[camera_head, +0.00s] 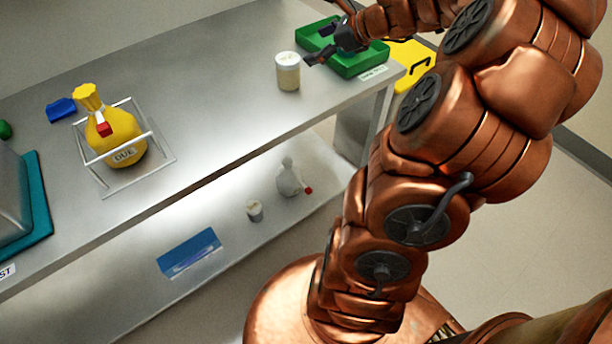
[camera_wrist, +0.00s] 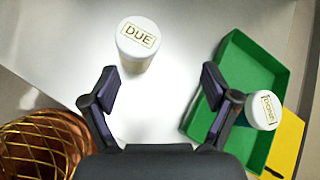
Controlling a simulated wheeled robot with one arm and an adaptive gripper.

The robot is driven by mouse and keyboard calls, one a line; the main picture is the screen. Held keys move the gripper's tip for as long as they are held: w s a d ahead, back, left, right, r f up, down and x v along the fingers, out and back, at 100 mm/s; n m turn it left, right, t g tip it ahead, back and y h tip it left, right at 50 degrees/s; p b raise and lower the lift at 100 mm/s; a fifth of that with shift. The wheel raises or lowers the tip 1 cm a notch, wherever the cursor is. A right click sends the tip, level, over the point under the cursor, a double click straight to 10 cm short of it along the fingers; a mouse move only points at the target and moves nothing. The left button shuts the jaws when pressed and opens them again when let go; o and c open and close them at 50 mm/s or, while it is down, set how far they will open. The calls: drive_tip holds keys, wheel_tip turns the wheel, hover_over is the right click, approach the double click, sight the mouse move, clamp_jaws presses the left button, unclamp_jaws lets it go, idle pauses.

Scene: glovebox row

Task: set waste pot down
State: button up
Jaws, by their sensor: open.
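A pot labelled DUE (camera_wrist: 138,42), with a white lid and cream body, stands upright on the steel bench. In the head view this pot (camera_head: 288,72) is left of the green tray (camera_head: 358,66). A second white-lidded pot, labelled DONE (camera_wrist: 264,110), is at the green tray (camera_wrist: 262,62) in the wrist view; my arm appears to hide it in the head view. I cannot tell which is the waste pot. My gripper (camera_wrist: 158,86) is open with nothing between its fingers. In the head view my gripper (camera_head: 322,47) is close to the DUE pot and the tray.
A yellow bag labelled DUE (camera_head: 90,97) sits in a wire stand. A blue object (camera_head: 61,110) and a teal mat (camera_head: 38,200) lie further left. A yellow lidded thing (camera_head: 412,60) is beyond the bench's right end. The bench middle is clear.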

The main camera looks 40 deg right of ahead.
drive_tip(key=s+a+n+g, duration=0.1)
drive_tip(key=a+n, duration=0.2)
drive_tip(key=a, duration=0.3)
drive_tip(key=s+a+f+n+g+y, duration=0.1)
drive_tip(key=a+n+g, duration=0.1)
drive_tip(key=a, duration=0.4)
drive_tip(key=s+a+f+n+g+y, duration=0.1)
drive_tip(key=a+n, duration=0.3)
drive_tip(key=a, duration=0.2)
drive_tip(key=shift+s+a+f+g, duration=0.1)
drive_tip(key=shift+s+a+g, duration=0.1)
drive_tip(key=shift+s+g, duration=0.2)
drive_tip(key=s+a+f+n+g+h, duration=0.1)
drive_tip(key=s+a+f+n+g, duration=0.15)
drive_tip(key=s+a+n, duration=0.45)
drive_tip(key=s+a+f+n+g+h, duration=0.1)
drive_tip(key=s+a+f+n+g, duration=0.1)
drive_tip(key=s+a+n+g, duration=0.5)
drive_tip(key=s+d+n+h, duration=0.1)
drive_tip(key=s+d+n, duration=0.1)
drive_tip(key=s, duration=0.4)
drive_tip(key=s+d+f+n+t+h, duration=0.1)
drive_tip(key=s+d+n+h, duration=0.1)
drive_tip(key=s, duration=0.4)
drive_tip(key=shift+s+d+n+h, duration=0.25)
drive_tip(key=shift+d+n+h, duration=0.1)
drive_tip(key=shift+n, duration=0.45)
